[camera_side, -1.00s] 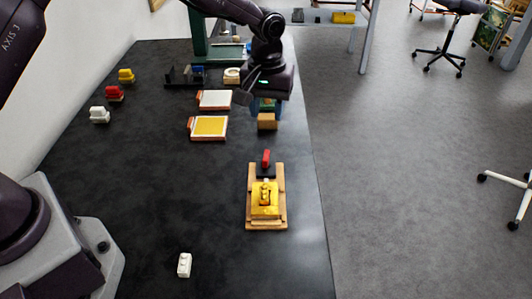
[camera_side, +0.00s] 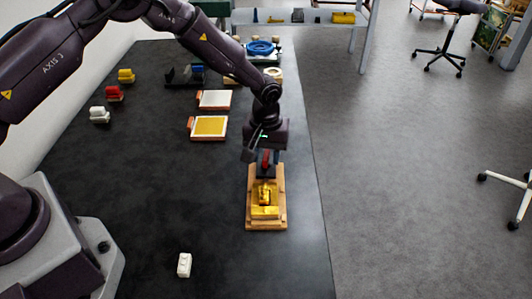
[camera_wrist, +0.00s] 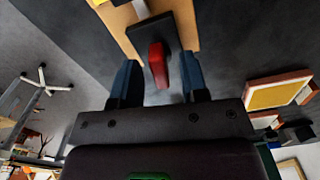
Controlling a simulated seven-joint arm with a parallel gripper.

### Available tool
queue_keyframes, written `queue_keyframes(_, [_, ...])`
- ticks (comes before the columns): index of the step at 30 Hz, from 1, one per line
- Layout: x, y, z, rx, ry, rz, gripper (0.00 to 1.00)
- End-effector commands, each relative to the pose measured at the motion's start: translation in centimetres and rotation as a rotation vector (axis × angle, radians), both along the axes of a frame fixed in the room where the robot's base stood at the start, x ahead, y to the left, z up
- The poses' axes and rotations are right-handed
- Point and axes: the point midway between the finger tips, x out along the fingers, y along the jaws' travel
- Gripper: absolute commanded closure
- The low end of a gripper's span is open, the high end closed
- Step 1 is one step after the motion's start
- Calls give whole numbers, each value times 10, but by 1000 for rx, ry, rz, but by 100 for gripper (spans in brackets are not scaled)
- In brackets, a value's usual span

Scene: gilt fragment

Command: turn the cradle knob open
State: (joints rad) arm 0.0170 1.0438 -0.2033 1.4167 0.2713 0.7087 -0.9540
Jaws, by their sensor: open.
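The wooden cradle (camera_side: 252,222) lies on the black table, with a gold-yellow piece (camera_side: 266,211) in it. At its far end, a red knob (camera_side: 266,162) sits on a dark block. In the wrist view, the red knob (camera_wrist: 158,65) is an elongated handle lying roughly along the cradle's length. My gripper (camera_wrist: 159,80) is open and pointing down over the knob. Its two blue fingers are to either side of the knob, with visible gaps, so it looks ungripped. The exact finger height relative to the knob is hard to tell.
A yellow-topped tray (camera_side: 209,128) and a white-topped tray (camera_side: 215,99) lie beyond, to the left. Small coloured pieces line the left side. The table's right edge is close to the cradle.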

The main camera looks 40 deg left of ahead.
Motion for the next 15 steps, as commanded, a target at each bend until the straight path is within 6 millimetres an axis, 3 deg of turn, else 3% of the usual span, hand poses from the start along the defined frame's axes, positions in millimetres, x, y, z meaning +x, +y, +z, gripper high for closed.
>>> queue_keyframes(8, [0, 0, -2, -1, -1, 0, 60])
queue_keyframes(14, [0, 0, -2, 0, 0, 0, 100])
queue_keyframes(15, [0, 0, -2, 0, 0, 0, 100])
